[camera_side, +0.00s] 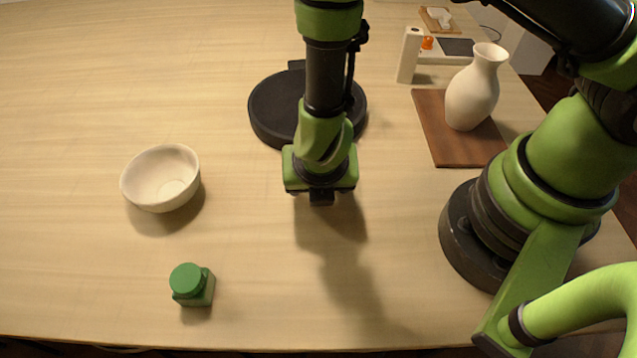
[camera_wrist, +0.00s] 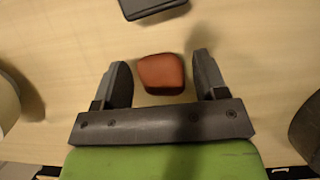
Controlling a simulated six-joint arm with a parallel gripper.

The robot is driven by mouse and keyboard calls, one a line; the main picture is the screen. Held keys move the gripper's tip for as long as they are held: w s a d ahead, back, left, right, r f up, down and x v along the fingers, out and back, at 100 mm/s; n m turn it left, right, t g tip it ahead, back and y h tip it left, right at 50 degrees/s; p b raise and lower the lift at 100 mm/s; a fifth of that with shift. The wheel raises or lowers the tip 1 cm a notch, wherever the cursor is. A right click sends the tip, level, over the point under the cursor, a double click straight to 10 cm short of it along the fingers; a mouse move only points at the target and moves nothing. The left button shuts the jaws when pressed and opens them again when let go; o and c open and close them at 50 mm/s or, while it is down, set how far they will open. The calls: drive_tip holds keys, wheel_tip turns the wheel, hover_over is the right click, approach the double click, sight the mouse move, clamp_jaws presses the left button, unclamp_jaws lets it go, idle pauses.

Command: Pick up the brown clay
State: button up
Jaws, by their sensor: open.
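The brown clay (camera_wrist: 161,73) is a small reddish-brown rounded block on the table. In the wrist view it lies between and slightly beyond the two fingers of my gripper (camera_wrist: 162,82), with a gap on each side. The fingers are apart and nothing is held. In the side view my gripper (camera_side: 321,199) points down over the middle of the table, and the clay cannot be seen there.
A white bowl (camera_side: 138,190) and a green jar (camera_side: 193,285) stand to the left. A black round turntable (camera_side: 268,110) is behind my gripper. A white vase (camera_side: 473,90) stands on a brown board (camera_side: 440,145) at right. The front middle of the table is clear.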

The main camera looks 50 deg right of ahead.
drive_tip(key=c, duration=1)
drive_tip(key=shift+c, duration=0.2)
drive_tip(key=shift+r, duration=0.1)
